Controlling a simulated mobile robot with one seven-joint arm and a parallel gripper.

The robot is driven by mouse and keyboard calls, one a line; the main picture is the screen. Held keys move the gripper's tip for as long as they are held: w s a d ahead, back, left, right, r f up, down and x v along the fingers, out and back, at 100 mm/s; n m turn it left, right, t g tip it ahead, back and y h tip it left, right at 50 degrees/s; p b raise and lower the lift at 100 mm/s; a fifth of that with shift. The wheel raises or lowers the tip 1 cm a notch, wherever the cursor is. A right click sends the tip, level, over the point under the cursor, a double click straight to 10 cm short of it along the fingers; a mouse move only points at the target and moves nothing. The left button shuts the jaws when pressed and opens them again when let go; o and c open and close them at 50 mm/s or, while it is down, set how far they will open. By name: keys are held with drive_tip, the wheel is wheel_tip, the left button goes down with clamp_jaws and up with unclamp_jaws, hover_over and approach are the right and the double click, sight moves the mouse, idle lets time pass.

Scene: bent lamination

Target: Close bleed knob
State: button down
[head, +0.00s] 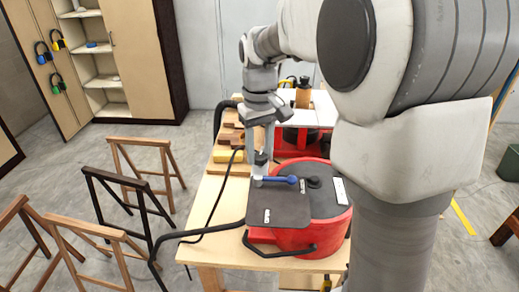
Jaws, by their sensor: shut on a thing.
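A red vacuum-pump-like unit (325,227) with a dark grey top stands on the front of the wooden table. A small dark knob (260,158) sits on a pale upright fitting at the left of this top; it looks like the bleed knob. My gripper (260,154) points down from above and is shut on the knob, with a finger on each side. A blue lever handle (292,180) sticks out to the right just below my fingertips. The fingers hide part of the knob, and its turn angle cannot be told.
A black round cap (314,182) sits right of the lever. A yellow block (229,156) and wooden pieces lie behind my gripper. A black hose (190,235) runs off left. Wooden trestles (143,168) stand left of the table (207,215). My arm hides much of the right.

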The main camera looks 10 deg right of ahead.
sight(260, 155)
drive_tip(key=m, duration=0.7)
drive_tip(key=shift+r, duration=0.1)
drive_tip(key=m, duration=0.4)
drive_tip(key=shift+m+p, duration=0.4)
drive_tip(key=shift+d+m, duration=0.1)
drive_tip(key=shift+m, duration=1.6)
drive_tip(key=shift+c, duration=2.2)
unclamp_jaws()
wheel_tip(260, 155, up, 17)
drive_tip(key=shift+r, duration=0.15)
